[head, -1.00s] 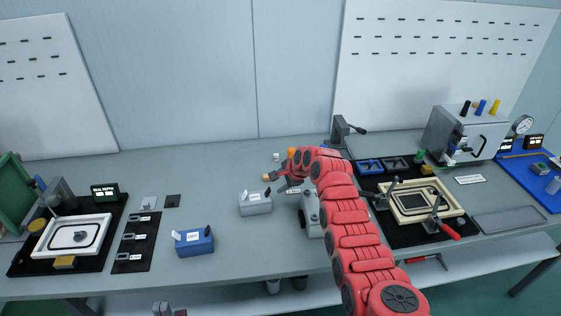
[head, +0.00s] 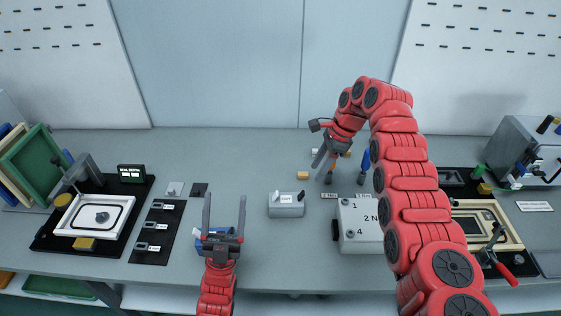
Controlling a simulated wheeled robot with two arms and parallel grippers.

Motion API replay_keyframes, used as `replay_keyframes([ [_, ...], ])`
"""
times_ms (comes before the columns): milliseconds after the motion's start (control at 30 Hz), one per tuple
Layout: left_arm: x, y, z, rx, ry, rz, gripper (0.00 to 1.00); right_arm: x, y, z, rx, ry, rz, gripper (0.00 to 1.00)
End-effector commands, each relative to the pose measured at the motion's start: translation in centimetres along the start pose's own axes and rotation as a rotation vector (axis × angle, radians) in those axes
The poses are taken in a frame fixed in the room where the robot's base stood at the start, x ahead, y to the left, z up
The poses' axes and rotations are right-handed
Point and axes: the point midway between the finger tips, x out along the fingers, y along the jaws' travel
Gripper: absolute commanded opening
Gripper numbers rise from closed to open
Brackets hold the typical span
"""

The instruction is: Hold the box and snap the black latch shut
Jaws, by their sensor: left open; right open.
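A small grey box (head: 286,211) with a white label stands on the bench in the middle of the head view. A light lever rises at its left end and a small black latch (head: 301,195) tilts up at its right end. A blue box (head: 200,243) stands to the left, largely hidden behind my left gripper. My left gripper (head: 224,203) is open and empty, fingers pointing away from me, over the blue box and left of the grey box. My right gripper (head: 321,164) is open, above the bench behind and right of the grey box, its fingers pointing down.
A numbered grey block (head: 359,232) stands right of the grey box, partly behind my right arm. A black mat with several labelled parts (head: 154,232) and a white framed fixture (head: 93,222) are at left.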

Motion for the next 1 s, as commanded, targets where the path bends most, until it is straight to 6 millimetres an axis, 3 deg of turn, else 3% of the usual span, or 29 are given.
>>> replay_keyframes([
  [33, 1.8, 0.9, 2.6, 0.035, -0.049, 0.027, 0.86, 0.0, 0.0, 0.0, 0.0, 0.0, 0.0, 0.5],
  [100, 3.8, 2.2, 6.7, 0.092, -0.143, 0.069, 0.99, 0.0, 0.0, 0.0, 0.0, 0.0, 0.0, 0.5],
  [300, 8.1, 5.3, 18.8, 0.28, -0.452, 0.214, 1.0, 0.0, 0.0, 0.0, 0.0, 0.0, -0.001, 0.5],
  [500, 9.0, 7.3, 29.7, 0.461, -0.803, 0.406, 1.0, 0.0, 0.0, 0.0, -0.001, 0.0, -0.001, 0.5],
  [600, 8.8, 8.0, 33.6, 0.535, -0.975, 0.52, 1.0, 0.0, 0.0, 0.0, -0.001, 0.0, -0.001, 0.5],
  [700, 8.2, 8.3, 36.4, 0.596, -1.141, 0.646, 1.0, 0.0, 0.0, 0.0, -0.001, 0.0, -0.001, 0.5],
  [800, 7.1, 8.6, 37.9, 0.633, -1.306, 0.791, 1.0, 0.0, 0.0, 0.0, -0.001, 0.0, -0.001, 0.5],
  [900, 6.1, 8.9, 37.9, 0.648, -1.456, 0.948, 1.0, 0.0, 0.0, 0.0, -0.001, 0.0, -0.001, 0.5],
  [1000, 5.0, 9.2, 36.5, 0.631, -1.595, 1.124, 1.0, 0.0, 0.0, 0.0, -0.001, 0.0, -0.001, 0.5],
])
